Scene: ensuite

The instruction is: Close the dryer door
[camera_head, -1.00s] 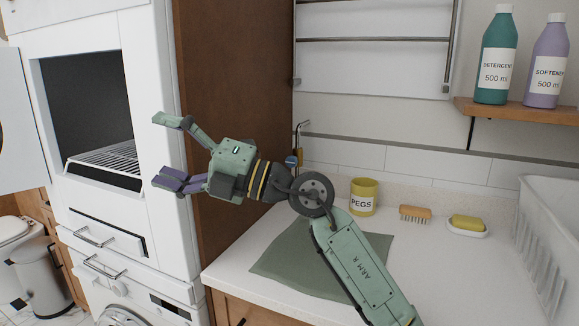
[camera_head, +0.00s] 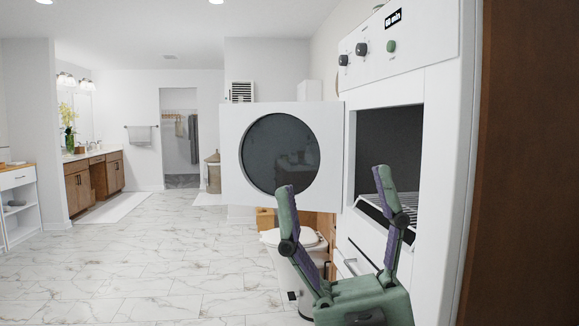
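The white dryer (camera_head: 441,150) stands at the right. Its dark square opening (camera_head: 388,145) is uncovered, with a wire rack inside at the bottom. The dryer door (camera_head: 232,153), a white panel with a round dark window, stands wide open to the left of the opening, hinged near its right edge. My gripper (camera_head: 335,190) is in the lower right of the view, fingers pointing up and spread apart with nothing between them. The left finger overlaps the lower right part of the door in the picture; I cannot tell whether they touch. The right finger overlaps the opening.
A control panel (camera_head: 398,40) with knobs is above the opening. A toilet (camera_head: 300,240) and a bin stand below and behind the door. A brown wooden panel (camera_head: 520,180) borders the dryer at right. The marble floor (camera_head: 150,260) at left is clear.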

